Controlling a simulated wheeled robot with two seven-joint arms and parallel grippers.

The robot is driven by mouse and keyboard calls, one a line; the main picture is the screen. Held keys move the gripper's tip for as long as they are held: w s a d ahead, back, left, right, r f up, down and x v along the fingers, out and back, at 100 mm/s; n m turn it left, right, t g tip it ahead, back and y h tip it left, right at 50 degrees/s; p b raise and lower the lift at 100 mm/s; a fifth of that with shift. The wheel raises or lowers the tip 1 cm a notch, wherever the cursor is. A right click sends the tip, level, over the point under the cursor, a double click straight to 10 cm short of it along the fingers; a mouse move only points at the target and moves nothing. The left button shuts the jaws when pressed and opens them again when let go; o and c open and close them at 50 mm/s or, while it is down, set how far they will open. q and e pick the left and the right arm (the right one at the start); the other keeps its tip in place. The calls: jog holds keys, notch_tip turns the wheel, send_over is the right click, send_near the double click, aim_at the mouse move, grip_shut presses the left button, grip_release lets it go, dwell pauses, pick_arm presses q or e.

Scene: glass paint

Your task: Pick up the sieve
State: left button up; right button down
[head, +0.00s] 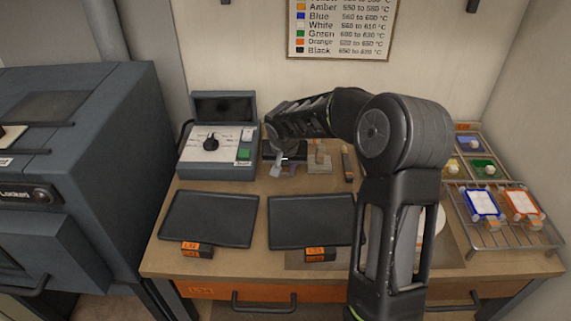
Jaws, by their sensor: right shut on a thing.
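My right arm reaches up from the bottom and bends left to the back of the table. My right gripper (280,157) is there, just right of the control box, shut on a small greyish thing (276,170). This looks like the sieve, but it is small and mostly hidden by the gripper, so its shape is not clear. I cannot tell whether it touches the table. My left gripper is not in view.
The control box (217,140) stands close left of the gripper. Two dark trays (210,219) (312,222) lie in front. Small blocks (320,157) stand right of the gripper. A wire rack (508,238) with framed pieces is at right. A kiln (70,160) fills the left.

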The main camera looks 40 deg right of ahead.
jog(key=shift+r, duration=0.1)
notch_tip(320, 180, up, 10)
jog(key=b, duration=0.1)
dwell(0.3)
dwell(0.4)
